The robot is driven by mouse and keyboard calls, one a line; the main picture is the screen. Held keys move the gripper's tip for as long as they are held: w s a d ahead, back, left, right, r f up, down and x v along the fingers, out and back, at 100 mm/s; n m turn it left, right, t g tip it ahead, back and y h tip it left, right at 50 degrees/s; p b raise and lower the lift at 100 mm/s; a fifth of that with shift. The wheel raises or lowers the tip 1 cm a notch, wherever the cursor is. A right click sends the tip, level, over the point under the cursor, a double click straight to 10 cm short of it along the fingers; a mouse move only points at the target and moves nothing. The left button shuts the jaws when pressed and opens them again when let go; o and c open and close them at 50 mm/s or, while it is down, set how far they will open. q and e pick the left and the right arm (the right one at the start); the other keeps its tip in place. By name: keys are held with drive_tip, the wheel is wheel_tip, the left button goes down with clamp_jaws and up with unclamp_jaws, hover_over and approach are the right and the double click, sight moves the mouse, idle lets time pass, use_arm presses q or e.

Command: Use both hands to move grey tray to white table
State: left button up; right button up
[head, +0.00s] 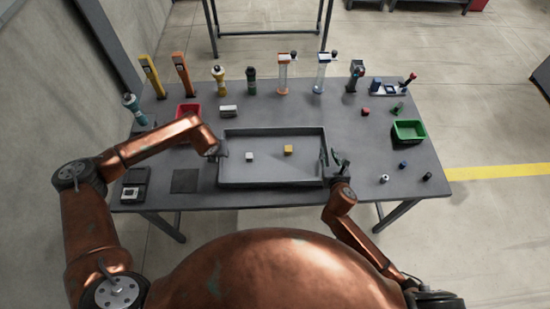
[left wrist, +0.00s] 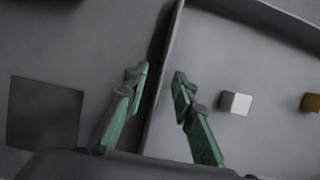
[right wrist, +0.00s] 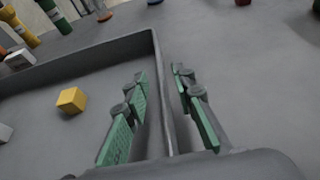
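The grey tray (head: 268,172) lies on the dark grey table, with a white cube (head: 249,156) and a yellow cube (head: 288,149) inside it. My left gripper (head: 216,152) is at the tray's left wall. The left wrist view shows its fingers (left wrist: 160,78) open, one on each side of the wall (left wrist: 163,88), with gaps. My right gripper (head: 336,164) is at the right wall. In the right wrist view its fingers (right wrist: 161,80) are open, one inside and one outside the wall (right wrist: 162,95). No white table can be made out.
The grey table (head: 420,160) carries a red bin (head: 188,110), a green bin (head: 408,131) and several upright tools along its back. Small parts lie at the right, such as a blue one (head: 403,165). A dark square (head: 185,181) lies left of the tray. Another table (head: 265,32) stands behind.

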use_arm(q)
clamp_jaws()
use_arm(e)
clamp_jaws()
use_arm(q)
drive_tip(key=shift+w+r, duration=0.1)
use_arm(e)
drive_tip(key=shift+r, duration=0.1)
idle(0.4)
